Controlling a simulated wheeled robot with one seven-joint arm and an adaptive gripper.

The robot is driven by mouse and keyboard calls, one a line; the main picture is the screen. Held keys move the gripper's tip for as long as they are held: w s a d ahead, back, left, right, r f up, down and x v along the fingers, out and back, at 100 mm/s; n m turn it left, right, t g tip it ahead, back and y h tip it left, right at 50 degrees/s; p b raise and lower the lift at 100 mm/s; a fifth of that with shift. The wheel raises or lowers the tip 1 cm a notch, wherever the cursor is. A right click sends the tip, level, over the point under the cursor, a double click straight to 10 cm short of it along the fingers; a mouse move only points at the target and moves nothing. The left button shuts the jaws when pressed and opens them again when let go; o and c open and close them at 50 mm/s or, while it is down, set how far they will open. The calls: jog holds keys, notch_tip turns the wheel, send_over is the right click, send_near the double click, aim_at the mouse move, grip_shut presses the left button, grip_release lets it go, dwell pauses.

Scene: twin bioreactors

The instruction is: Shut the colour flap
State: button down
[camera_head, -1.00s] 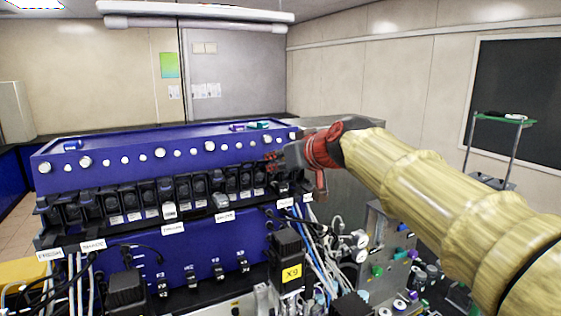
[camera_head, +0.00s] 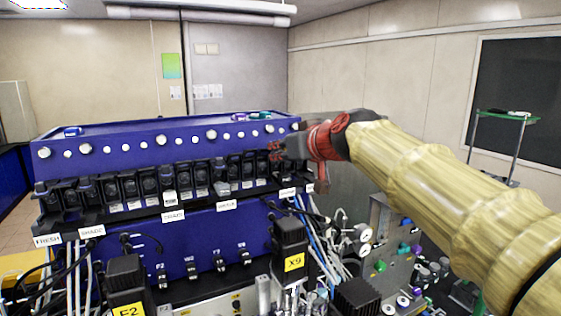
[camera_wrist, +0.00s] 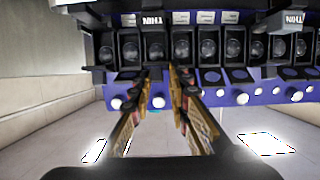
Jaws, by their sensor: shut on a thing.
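The blue machine housing (camera_head: 110,148) carries a row of black units with round dark windows, one of them in the wrist view (camera_wrist: 182,48). I cannot read which one is the colour flap. My gripper (camera_head: 276,151) is at the upper right end of this row, beside the white knobs. In the wrist view its two long fingers (camera_wrist: 164,76) point at the row, and it is shut on what seems to be a black flap edge (camera_wrist: 156,71) by the windows. The fingers hide part of it, so I cannot tell how far the flap is open.
White labels hang below the row, including FRESH (camera_head: 47,240). Cables and a black X9 block (camera_head: 291,238) stand in front at the lower middle. Valves and gauges (camera_head: 364,241) crowd the right below my arm.

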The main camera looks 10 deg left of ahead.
jog(key=shift+d+f+t+y+b, duration=0.15)
jog(key=shift+f+t+y+b, duration=0.4)
jog(key=shift+b, duration=3.65)
jog(key=shift+d+f+t+y+b, duration=0.2)
jog(key=shift+t+y+b, duration=0.4)
jog(key=shift+b, duration=3.55)
jog(key=shift+s+r+t+b, duration=0.15)
jog(key=shift+t+b, duration=0.2)
jog(key=shift+b, duration=0.2)
jog(key=c, duration=2.1)
grip_release()
jog(key=shift+c, duration=0.2)
jog(key=o, duration=0.3)
jog(key=shift+d, duration=0.1)
jog(key=v, duration=1.1)
jog(key=shift+s+d, duration=0.3)
jog(key=shift+r, duration=0.1)
